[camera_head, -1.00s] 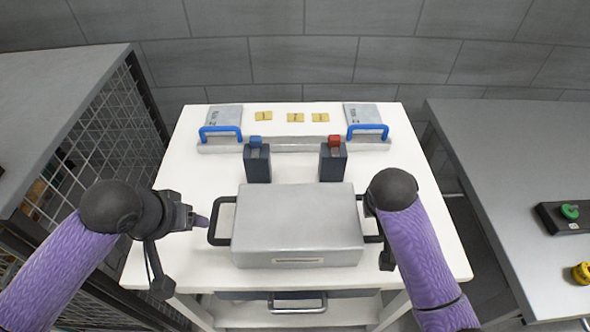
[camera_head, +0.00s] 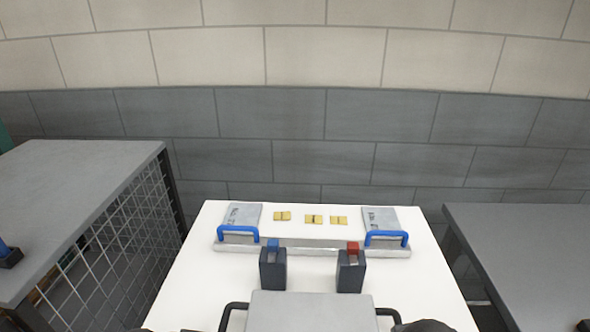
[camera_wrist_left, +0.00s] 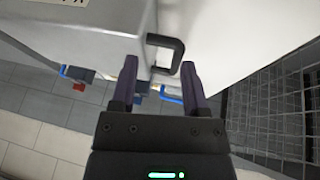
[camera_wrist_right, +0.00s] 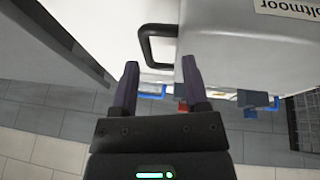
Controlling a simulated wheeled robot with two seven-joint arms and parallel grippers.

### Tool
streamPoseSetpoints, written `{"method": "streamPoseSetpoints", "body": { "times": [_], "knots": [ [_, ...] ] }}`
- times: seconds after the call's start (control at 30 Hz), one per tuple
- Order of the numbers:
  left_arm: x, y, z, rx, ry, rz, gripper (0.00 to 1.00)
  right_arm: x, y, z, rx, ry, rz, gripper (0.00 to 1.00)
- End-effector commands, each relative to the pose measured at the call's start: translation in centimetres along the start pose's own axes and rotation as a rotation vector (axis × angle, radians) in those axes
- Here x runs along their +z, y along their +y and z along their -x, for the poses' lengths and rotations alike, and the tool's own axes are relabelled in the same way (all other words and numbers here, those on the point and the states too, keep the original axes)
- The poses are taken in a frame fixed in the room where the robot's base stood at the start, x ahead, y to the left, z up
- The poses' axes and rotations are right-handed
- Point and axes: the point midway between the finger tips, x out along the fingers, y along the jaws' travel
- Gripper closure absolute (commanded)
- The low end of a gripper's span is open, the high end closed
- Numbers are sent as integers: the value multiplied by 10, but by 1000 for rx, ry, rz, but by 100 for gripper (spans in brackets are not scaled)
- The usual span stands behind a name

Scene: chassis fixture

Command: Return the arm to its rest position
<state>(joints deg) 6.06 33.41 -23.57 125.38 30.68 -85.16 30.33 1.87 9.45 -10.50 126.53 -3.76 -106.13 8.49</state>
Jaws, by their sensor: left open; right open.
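My left gripper (camera_wrist_left: 158,85) shows in the left wrist view. It is open and empty, and the black handle (camera_wrist_left: 170,52) of the grey case stands just ahead of its fingertips. My right gripper (camera_wrist_right: 160,85) is open and empty in the right wrist view. The case's other black handle (camera_wrist_right: 152,45) is ahead of it, with no finger around it. In the head view the grey case (camera_head: 308,312) lies at the bottom edge, partly cut off.
The white table (camera_head: 200,275) bears two dark blocks, one with a blue top (camera_head: 272,265) and one with a red top (camera_head: 351,268). Behind them is a grey fixture (camera_head: 312,244) with blue handles. A mesh-sided cabinet (camera_head: 90,165) stands left, a grey table (camera_head: 530,250) right.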

Motion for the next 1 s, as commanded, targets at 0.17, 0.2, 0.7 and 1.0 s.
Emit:
{"method": "streamPoseSetpoints", "body": {
  "times": [0.17, 0.2, 0.7, 1.0],
  "knots": [
    [55, 15, -2, -19, -17, -49, 42, 64, -17, -6, -87, -37, 60, 41],
    [66, 14, 0, -35, -27, -53, 42, 76, -19, -6, -103, -42, 70, 41],
    [178, -21, -75, -182, -212, -59, 42, 169, -48, -91, -183, -128, 126, 41],
    [293, -44, -182, -175, -310, -74, 42, 276, -63, -207, -184, -221, 159, 41]
  ]
}}
